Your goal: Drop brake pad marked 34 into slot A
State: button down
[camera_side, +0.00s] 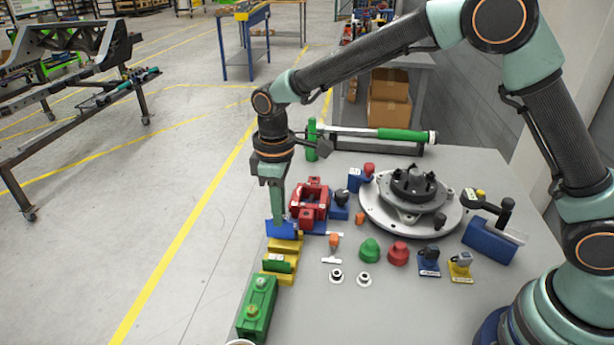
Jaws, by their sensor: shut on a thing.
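My gripper (276,212) points straight down near the left edge of the table and is shut on a blue pad (282,230). The blue pad is at the back end of a yellow slotted holder (283,246). I cannot tell whether it is in a slot or just above one. A green pad (279,264) stands in the front part of the holder. The number on the blue pad and the slot letters are too small to read.
A red fixture (310,202) stands close to the right of my gripper. A green block (257,308) is in front of the holder. A round hub disc (411,200) is at the right. Small coloured parts (370,250) stand mid-table. A green-handled tool (380,134) lies behind.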

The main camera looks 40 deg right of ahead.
notch_tip(320, 180, up, 10)
jog(key=w+d+n, duration=0.4)
jog(key=d+n, duration=0.4)
jog(key=n, duration=0.1)
jog(key=w+d+n, duration=0.4)
jog(key=d+n, duration=0.3)
jog(key=n, duration=0.2)
notch_tip(320, 180, down, 10)
jog(key=shift+s, duration=0.15)
jog(key=shift+d+f, duration=0.1)
jog(key=shift+f, duration=0.2)
jog(key=shift+f, duration=1.1)
jog(key=shift+f, duration=0.15)
jog(key=shift+f, duration=0.65)
